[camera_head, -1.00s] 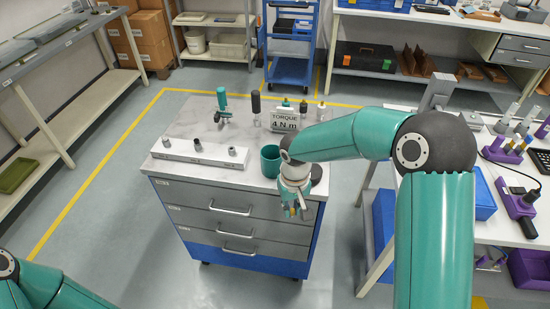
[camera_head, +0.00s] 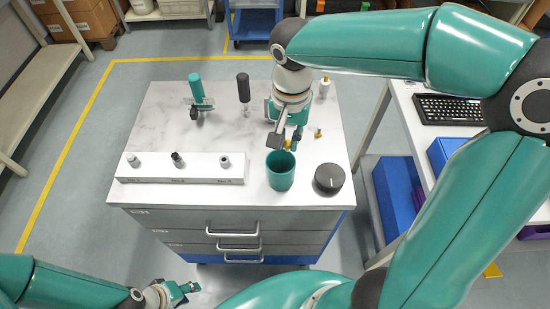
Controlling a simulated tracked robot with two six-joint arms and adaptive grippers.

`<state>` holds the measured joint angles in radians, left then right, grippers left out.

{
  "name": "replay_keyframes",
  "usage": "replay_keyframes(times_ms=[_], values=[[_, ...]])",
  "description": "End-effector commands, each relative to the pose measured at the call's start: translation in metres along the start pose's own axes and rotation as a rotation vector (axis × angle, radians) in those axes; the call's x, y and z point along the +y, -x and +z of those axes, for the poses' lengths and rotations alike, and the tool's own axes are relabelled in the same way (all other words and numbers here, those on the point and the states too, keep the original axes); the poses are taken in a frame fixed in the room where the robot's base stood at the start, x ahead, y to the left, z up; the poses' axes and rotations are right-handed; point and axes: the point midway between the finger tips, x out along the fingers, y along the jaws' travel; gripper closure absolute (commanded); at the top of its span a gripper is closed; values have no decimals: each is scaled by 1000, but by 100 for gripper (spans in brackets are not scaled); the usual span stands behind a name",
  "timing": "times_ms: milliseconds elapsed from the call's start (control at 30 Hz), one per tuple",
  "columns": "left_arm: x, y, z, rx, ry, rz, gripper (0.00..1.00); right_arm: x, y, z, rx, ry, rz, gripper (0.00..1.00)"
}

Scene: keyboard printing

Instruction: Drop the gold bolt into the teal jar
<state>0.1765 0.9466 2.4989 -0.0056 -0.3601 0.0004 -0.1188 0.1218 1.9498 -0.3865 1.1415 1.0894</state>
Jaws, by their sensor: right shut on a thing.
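The teal jar (camera_head: 281,174) stands open and upright near the front right of the cabinet top. My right gripper (camera_head: 287,144) is just behind and above the jar's rim, pointing down. It is shut on a small gold piece, apparently the gold bolt (camera_head: 288,144), mostly hidden by the fingers. Another small gold part (camera_head: 318,132) stands on the top, right of the gripper. My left gripper (camera_head: 185,291) is low at the front, away from the cabinet; its finger opening is too small to judge.
A white block with sockets (camera_head: 180,168) lies to the left. A teal tool (camera_head: 198,95) and a black-handled driver (camera_head: 243,90) stand behind. A keyboard (camera_head: 450,109) lies on the right bench.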

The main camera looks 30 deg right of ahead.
Motion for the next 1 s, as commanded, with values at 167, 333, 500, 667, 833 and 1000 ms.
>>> replay_keyframes(times_ms=[167,333,500,667,833,1000], values=[[-4,-12,0,-1,0,0,60,5,-14,-1,0,-14,0,100],[-10,-27,0,-1,0,0,60,6,-34,-1,-1,-18,0,100],[-14,-40,0,0,0,0,60,7,-52,-2,-1,-19,1,100],[-16,-45,0,0,0,0,60,7,-59,-2,0,-19,0,100],[-16,-44,0,0,0,0,60,7,-59,-2,0,-19,0,100],[-16,-44,0,0,0,0,60,7,-58,-2,0,-19,0,74]])
